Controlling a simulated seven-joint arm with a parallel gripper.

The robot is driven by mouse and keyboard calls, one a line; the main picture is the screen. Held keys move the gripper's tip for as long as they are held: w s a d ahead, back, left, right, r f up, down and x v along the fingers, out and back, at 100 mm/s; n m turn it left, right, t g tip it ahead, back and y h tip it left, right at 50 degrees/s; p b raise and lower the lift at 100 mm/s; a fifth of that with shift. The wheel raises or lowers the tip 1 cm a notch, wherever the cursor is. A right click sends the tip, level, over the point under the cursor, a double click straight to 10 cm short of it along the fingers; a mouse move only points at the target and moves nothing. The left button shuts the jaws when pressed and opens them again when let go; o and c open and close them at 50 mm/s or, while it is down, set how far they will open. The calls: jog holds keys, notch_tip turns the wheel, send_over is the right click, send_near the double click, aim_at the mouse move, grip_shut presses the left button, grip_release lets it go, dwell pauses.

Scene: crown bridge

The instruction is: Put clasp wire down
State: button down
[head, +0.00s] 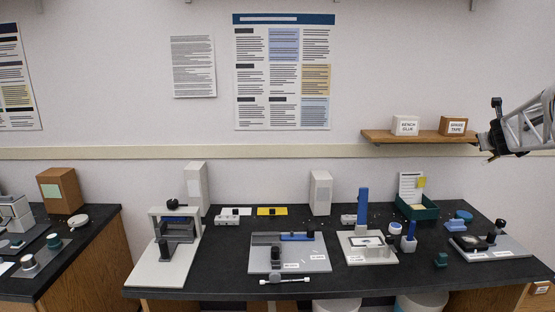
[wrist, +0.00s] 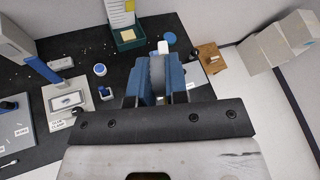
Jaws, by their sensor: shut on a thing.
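My gripper (head: 486,147) is at the far right of the head view, high above the bench and beside the wall shelf. In the wrist view its two blue fingers (wrist: 160,80) are closed around a narrow grey piece (wrist: 157,74), which I take to be the clasp wire. Most of the held piece is hidden between the fingers, and its wire shape cannot be made out. A white shape (wrist: 163,47) shows just beyond the fingertips; I cannot tell whether it belongs to the held piece.
The black bench (head: 225,265) carries a grey plate with a blue bar (head: 265,255), a white clamp stand (head: 365,246), a green tray (head: 418,212) and a grey fixture (head: 500,248). A white-and-black rod (head: 285,280) lies near the front edge. The wall shelf (head: 415,137) holds two boxes.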

jog(key=s+d+r+m+g+h, duration=0.2)
jog(key=s+d+r+m+h, duration=0.1)
jog(key=s+d+r, duration=0.5)
jog(key=shift+s, duration=0.65)
jog(key=shift+d+r, duration=0.1)
